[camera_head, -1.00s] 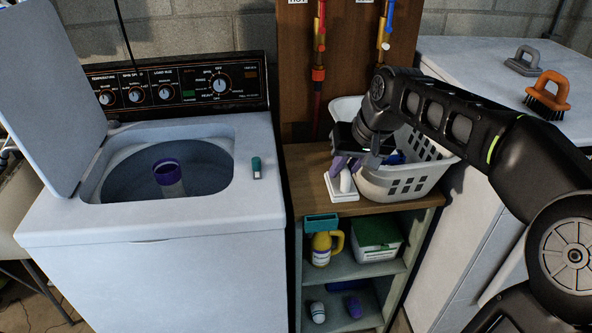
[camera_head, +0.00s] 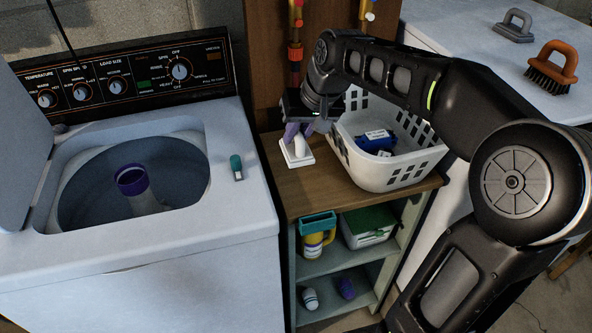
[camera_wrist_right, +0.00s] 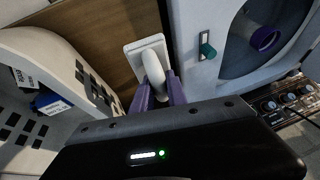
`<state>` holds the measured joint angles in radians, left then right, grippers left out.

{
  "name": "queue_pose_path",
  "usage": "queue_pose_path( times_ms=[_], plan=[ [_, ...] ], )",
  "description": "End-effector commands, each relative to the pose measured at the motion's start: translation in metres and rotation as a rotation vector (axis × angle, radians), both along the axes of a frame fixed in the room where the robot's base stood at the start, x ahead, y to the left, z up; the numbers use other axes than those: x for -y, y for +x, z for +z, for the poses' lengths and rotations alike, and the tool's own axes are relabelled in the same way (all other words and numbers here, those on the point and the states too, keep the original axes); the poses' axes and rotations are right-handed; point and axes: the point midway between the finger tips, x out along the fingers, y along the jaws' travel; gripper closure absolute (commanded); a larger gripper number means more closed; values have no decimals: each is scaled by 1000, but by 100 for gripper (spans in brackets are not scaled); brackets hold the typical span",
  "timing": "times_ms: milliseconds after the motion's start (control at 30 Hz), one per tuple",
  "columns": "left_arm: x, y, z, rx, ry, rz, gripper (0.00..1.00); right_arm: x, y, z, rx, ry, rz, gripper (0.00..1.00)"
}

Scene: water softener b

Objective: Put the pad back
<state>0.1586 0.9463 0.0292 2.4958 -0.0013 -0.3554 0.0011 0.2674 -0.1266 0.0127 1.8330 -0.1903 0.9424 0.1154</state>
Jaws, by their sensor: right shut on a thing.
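The pad is a white square plate with a rounded white upright grip. Its plate (camera_head: 290,161) shows at the left part of the wooden shelf top, left of the basket. It also shows in the wrist view (camera_wrist_right: 134,54). My right gripper (camera_head: 301,134) reaches down from above, its purple fingers shut on the pad's grip (camera_wrist_right: 154,66). The plate looks level, over or on the wood; I cannot tell whether it touches. My left gripper is not in view.
A white laundry basket (camera_head: 382,172) with a blue item stands right of the pad. The open washer (camera_head: 229,227) is at left, with a teal-capped item (camera_head: 237,168) on its rim. The wooden top (camera_head: 312,190) is clear in front of the pad.

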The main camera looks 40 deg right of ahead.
Motion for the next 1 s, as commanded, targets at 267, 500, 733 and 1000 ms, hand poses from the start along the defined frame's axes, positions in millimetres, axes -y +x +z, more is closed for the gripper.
queue_pose_path(
  times_ms=[267,500,733,1000],
  plan=[
    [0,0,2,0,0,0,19,0,0,-45,-2,1,-1,100],
    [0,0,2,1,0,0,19,0,0,-48,0,0,0,100],
    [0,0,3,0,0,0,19,0,-1,-62,-3,1,0,100],
    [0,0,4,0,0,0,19,1,0,-85,1,1,-2,100]
  ],
)
